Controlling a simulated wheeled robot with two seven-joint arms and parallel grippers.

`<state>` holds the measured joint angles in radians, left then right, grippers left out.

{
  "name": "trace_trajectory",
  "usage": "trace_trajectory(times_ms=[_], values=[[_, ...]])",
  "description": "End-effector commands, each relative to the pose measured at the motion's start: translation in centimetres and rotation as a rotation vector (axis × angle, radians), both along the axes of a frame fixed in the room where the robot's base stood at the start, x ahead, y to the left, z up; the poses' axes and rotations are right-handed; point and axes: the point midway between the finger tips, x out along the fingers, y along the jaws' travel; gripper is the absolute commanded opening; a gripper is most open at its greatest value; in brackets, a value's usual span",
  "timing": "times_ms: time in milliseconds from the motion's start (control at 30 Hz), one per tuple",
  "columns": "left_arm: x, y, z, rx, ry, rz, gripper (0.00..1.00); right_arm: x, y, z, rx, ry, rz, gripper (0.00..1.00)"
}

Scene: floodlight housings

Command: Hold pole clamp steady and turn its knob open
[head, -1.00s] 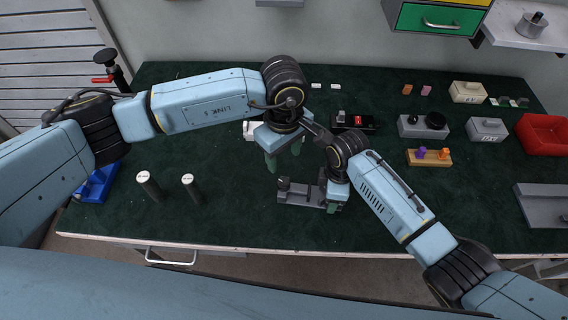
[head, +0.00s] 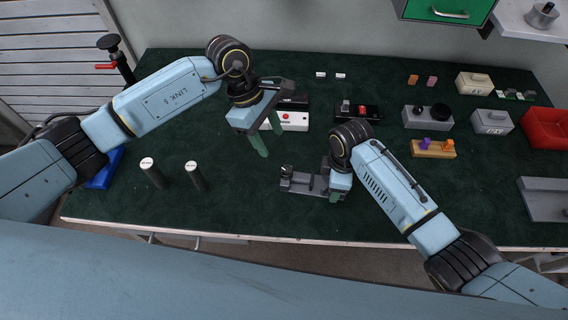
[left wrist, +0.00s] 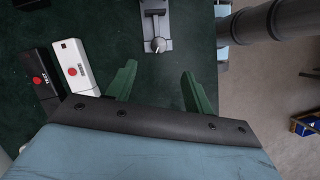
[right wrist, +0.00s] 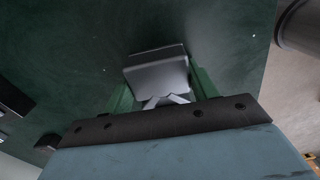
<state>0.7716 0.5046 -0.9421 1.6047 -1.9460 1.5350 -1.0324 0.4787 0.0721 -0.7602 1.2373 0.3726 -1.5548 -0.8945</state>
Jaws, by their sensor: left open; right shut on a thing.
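The pole clamp (head: 302,182) is a grey bracket lying on the green mat near the front middle of the bench. Its small knob (left wrist: 158,44) shows at the near end of the clamp in the left wrist view. My right gripper (head: 338,194) is shut on the right end of the clamp; in the right wrist view a grey block of the clamp (right wrist: 158,75) sits between the green fingers. My left gripper (head: 268,143) is open and empty, above the mat to the upper left of the clamp and apart from it. My right gripper partly hides the clamp.
A white box with a red button (head: 292,121) and a black one lie just beyond my left gripper. Two dark cylinders (head: 196,176) stand left of the clamp. A black device (head: 358,112), grey boxes (head: 428,118) and a red bin (head: 547,128) are farther right.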

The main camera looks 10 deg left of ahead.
Motion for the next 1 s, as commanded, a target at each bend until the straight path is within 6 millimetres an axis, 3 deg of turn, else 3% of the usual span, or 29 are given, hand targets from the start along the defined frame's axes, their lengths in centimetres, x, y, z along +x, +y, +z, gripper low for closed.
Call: trace_trajectory(times_ms=[100, 267, 700, 1000], values=[[0.1, 0.6, -0.3, -0.029, 0.016, 0.042, 0.52, 0.0, 0.0, 0.0, -0.001, 0.0, 0.0, 0.33], [-0.1, 0.0, -1.9, -0.035, 0.02, 0.049, 0.52, 0.0, 0.0, 0.0, -0.001, 0.0, 0.0, 0.33], [-0.8, -3.1, -9.5, -0.033, 0.018, 0.046, 0.52, 0.0, 0.0, 0.0, -0.001, 0.0, 0.0, 0.33], [-1.0, -3.7, -11.2, -0.032, 0.015, 0.046, 0.52, 0.0, 0.0, 0.0, -0.001, 0.0, 0.0, 0.33]])
